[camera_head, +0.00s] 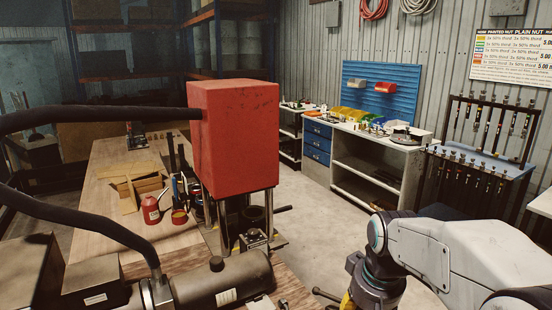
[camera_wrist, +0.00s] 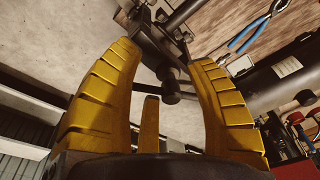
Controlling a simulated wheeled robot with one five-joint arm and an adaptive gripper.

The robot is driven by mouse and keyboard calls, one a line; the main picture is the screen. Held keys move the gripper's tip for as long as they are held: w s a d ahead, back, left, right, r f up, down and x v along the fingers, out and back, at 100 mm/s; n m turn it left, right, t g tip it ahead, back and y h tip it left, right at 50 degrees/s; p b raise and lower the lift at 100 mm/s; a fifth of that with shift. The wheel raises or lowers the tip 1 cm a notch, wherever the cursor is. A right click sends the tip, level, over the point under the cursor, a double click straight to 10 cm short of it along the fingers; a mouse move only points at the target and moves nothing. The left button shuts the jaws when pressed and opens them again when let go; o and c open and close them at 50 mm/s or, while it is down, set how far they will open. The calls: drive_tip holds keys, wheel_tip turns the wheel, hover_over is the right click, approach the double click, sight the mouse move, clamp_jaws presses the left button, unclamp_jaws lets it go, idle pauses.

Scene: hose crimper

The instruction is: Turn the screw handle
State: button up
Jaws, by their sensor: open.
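A dark bar with a rounded end, which looks like the screw handle (camera_wrist: 172,94), shows in the wrist view between and beyond my fingertips. It hangs off a dark metal mechanism (camera_wrist: 152,32) at the bench edge. My gripper (camera_wrist: 166,62) is open, its yellow ridged fingers on either side of the handle's end; I see no contact. In the head view a dark bar (camera_head: 326,294) pokes out just left of my gripper, whose yellow part (camera_head: 348,302) shows at the bottom edge. The red crimper box (camera_head: 236,140) stands on metal columns on the bench.
Blue pliers (camera_wrist: 252,30) lie on wood in the wrist view. Concrete floor (camera_head: 305,235) is clear right of the bench. A tool rack (camera_head: 485,150) stands right.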

drive_tip(key=s+f+t+b, duration=0.2)
drive_tip(key=s+b, duration=0.1)
drive_tip(key=s, duration=1.4)
drive_tip(key=shift+s+d+t+b, duration=0.15)
drive_tip(key=shift+s+t+b, duration=0.15)
drive_tip(key=shift+t, duration=0.1)
